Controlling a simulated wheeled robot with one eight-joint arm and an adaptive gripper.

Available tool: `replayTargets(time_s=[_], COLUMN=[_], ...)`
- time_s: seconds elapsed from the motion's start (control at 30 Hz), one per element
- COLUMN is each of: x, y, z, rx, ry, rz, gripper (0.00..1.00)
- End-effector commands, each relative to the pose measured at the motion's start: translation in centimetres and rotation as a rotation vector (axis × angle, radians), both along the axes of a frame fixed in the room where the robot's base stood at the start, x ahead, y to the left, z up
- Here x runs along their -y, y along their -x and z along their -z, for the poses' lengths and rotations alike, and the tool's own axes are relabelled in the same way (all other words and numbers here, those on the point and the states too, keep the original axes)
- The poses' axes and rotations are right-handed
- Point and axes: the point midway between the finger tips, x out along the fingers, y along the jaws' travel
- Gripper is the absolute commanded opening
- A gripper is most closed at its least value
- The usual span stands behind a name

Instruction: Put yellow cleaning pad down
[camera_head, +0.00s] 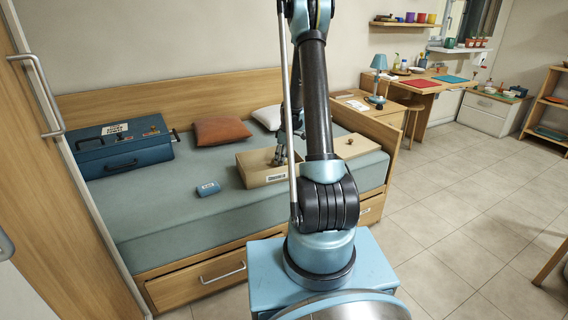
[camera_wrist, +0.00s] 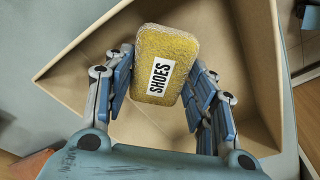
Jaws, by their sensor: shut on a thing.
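The yellow cleaning pad (camera_wrist: 168,48), with a white label reading "SHOES", is between the fingers of my gripper (camera_wrist: 160,70) in the wrist view. My gripper is shut on it from both sides. Below and around it in that view is an open cardboard-coloured box (camera_wrist: 262,60), whose visible floor is bare. In the head view the box (camera_head: 262,180) lies on the bed, and my gripper (camera_head: 281,157) reaches down at its opening. The pad cannot be made out in the head view. I cannot tell whether it touches the box floor.
The bed (camera_head: 190,225) also carries a blue case (camera_head: 122,148), a red-brown pillow (camera_head: 221,131), a small blue item (camera_head: 208,188) and a flat beige lid with a knob (camera_head: 350,147). Bare bed surface lies left of the box. A drawer (camera_head: 200,280) is at the bed's front.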

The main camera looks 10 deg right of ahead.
Motion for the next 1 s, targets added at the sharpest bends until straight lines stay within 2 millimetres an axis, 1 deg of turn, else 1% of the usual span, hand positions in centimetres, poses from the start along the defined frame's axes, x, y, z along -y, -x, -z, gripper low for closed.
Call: replayTargets(time_s=[0.1, 0.17, 0.53, 0.57, 0.6, 0.63, 1.0], x=[0.0, 0.0, 0.1, 0.1, 0.1, 0.1, 0.1], y=[0.0, 0.0, 0.0, 0.0, 0.0, 0.0, 0.0], z=[1.5, 2.0, 2.3, 2.3, 2.3, 2.3, 2.1], rx=[0.0, 0.0, 0.0, 0.0, 0.0, 0.0, 0.0], ry=[0.0, 0.0, 0.0, 0.0, 0.0, 0.0, 0.0], rz=[0.001, 0.001, 0.001, 0.001, 0.001, 0.001, 0.001], gripper=[0.28, 0.28, 0.28, 0.58, 0.67, 0.71, 0.71])
